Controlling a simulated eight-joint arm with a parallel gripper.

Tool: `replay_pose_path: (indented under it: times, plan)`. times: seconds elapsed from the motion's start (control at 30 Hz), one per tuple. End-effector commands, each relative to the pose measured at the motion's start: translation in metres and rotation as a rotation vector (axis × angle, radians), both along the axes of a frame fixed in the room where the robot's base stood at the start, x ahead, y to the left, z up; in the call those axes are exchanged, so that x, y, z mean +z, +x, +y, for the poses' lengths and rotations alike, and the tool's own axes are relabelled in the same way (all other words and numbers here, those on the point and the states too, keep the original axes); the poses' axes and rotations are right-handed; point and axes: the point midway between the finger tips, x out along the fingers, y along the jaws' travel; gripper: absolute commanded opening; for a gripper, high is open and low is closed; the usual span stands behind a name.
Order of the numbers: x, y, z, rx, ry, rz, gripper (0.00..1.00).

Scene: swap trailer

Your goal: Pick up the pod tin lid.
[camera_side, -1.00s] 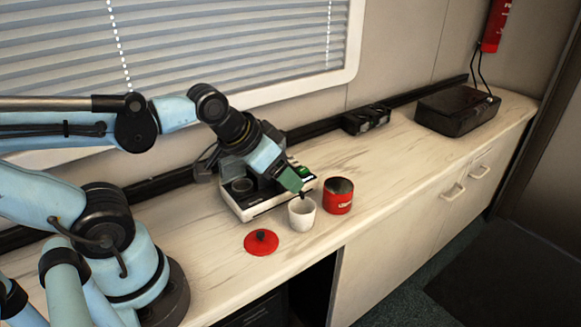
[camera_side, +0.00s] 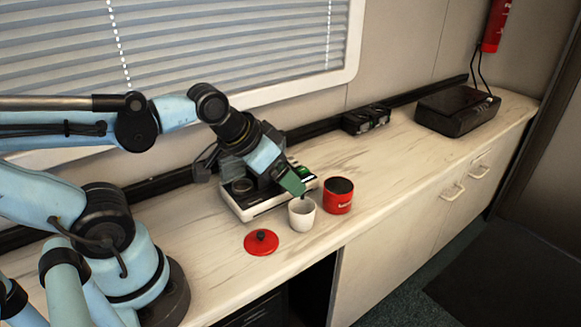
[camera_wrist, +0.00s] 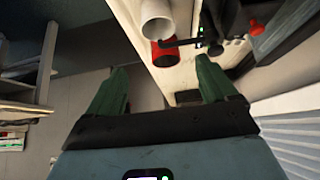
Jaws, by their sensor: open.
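The red pod tin lid (camera_side: 259,244) with a black knob lies flat on the counter, at its front edge side, left of the white cup (camera_side: 301,219). The open red tin (camera_side: 338,204) stands right of the cup; in the wrist view the tin (camera_wrist: 166,54) shows beside the cup (camera_wrist: 157,10). My gripper (camera_side: 300,190), with green fingers, is above and behind the cup, away from the lid. In the wrist view my gripper (camera_wrist: 160,66) has its fingers wide apart with nothing between them. I cannot make out the lid in the wrist view.
A coffee machine (camera_side: 259,206) with a pale base stands behind the cup, close to my gripper. A black box (camera_side: 455,110) and a small black item (camera_side: 366,119) sit farther right. The counter (camera_side: 400,170) right of the tin is clear.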

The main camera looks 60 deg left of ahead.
Motion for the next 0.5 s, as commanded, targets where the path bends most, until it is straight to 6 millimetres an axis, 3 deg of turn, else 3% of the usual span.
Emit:
replay_pose_path:
  times: [0.3, 0.5]
  plan:
    - [-0.015, -0.044, 0.011, -0.260, 0.092, 0.366, 0.85]
    - [-0.017, -0.061, 0.012, -0.373, 0.091, 0.482, 0.85]
